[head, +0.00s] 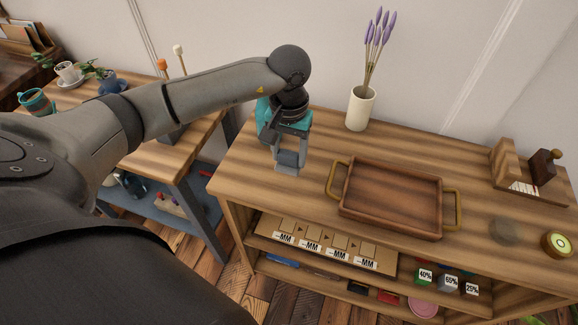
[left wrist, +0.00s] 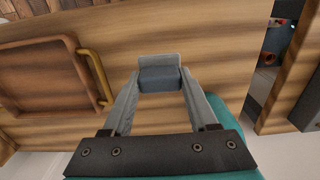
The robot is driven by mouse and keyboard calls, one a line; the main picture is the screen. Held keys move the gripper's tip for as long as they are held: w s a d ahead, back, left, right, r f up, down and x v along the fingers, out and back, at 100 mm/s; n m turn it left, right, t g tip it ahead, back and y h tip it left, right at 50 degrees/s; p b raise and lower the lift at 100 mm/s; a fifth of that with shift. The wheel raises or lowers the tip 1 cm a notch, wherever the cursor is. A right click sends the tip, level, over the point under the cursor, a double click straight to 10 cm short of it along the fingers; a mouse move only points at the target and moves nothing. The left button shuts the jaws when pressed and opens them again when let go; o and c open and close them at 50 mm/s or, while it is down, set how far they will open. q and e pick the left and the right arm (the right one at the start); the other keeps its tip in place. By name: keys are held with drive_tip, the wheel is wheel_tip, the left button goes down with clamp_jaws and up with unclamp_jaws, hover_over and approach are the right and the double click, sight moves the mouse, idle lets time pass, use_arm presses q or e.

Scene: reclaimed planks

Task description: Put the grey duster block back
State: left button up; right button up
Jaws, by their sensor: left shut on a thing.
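The grey duster block (head: 288,158) is between the fingers of my left gripper (head: 289,166), above the left end of the wooden cabinet top. The left wrist view shows the block (left wrist: 160,79) between both fingertips, with my left gripper (left wrist: 160,76) shut on it. Whether the block touches the wood below cannot be told. My right gripper is not in view.
A brown tray (head: 391,198) with brass handles lies right of my left gripper. A cream vase (head: 360,107) with lavender stands behind. A wooden holder (head: 507,163), a grey round thing (head: 504,231) and a dial (head: 558,244) are at the right. Shelves below hold labelled items.

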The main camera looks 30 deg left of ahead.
sight(289, 167)
use_arm(q)
drive_tip(key=shift+f, duration=0.3)
drive_tip(key=shift+f+b, duration=0.4)
drive_tip(key=shift+f, duration=1.45)
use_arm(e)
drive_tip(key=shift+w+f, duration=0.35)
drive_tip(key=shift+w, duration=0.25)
use_arm(q)
drive_tip(key=shift+f, duration=0.15)
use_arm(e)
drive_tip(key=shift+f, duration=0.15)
use_arm(q)
drive_tip(key=o, duration=1.2)
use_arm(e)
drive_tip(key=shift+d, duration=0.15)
